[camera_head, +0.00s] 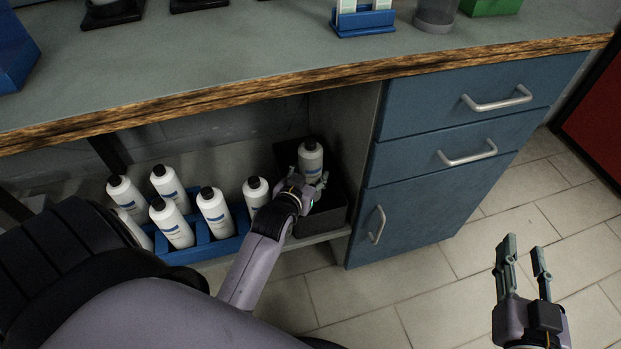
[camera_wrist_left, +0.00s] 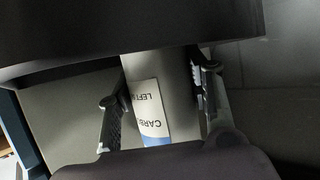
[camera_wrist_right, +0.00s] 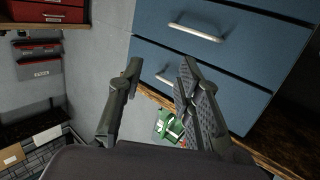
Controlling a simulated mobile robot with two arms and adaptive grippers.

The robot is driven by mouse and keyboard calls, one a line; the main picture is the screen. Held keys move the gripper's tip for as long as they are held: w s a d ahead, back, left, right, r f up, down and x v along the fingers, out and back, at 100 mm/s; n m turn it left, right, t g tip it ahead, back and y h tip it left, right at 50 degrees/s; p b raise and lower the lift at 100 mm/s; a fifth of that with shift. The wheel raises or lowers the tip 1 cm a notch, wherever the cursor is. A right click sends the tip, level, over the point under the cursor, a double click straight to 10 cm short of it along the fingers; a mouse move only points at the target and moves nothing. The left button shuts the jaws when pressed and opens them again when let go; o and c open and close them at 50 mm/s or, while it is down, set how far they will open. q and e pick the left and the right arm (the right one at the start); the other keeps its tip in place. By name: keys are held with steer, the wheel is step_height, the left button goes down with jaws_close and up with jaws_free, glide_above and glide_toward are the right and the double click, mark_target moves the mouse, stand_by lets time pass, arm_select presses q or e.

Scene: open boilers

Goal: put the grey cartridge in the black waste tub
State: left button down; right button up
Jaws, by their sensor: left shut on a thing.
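My left gripper (camera_head: 306,188) is shut on a pale grey cartridge (camera_head: 311,160) with a black cap, roughly upright. The cartridge shows within the outline of the black waste tub (camera_head: 331,213), which stands on the low shelf under the counter. I cannot tell whether its base touches the tub floor. In the left wrist view the cartridge (camera_wrist_left: 150,105) sits between the fingers, its label partly readable as "CARB" and "LEFT"; a dark shape covers its far end. My right gripper (camera_head: 524,248) is open and empty, out over the floor at the right.
A blue rack (camera_head: 203,247) with several similar black-capped bottles stands left of the tub. The wooden counter edge (camera_head: 240,92) overhangs the shelf. A blue drawer cabinet (camera_head: 425,185) borders the tub on the right. The tiled floor (camera_head: 400,290) in front is clear.

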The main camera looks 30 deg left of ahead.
arm_select(q)
steer(key=shift+f, duration=0.35)
arm_select(e)
steer(key=shift+w+a+r+t, duration=0.1)
steer(key=shift+a+r+t, duration=0.1)
steer(key=shift+r+t, duration=0.6)
arm_select(q)
steer(key=shift+f, duration=0.35)
arm_select(e)
steer(key=shift+r, duration=0.2)
arm_select(q)
steer(key=shift+f, duration=0.25)
steer(key=c, duration=0.8)
jaws_free()
steer(key=shift+f, duration=0.1)
arm_select(e)
steer(key=shift+r, duration=0.1)
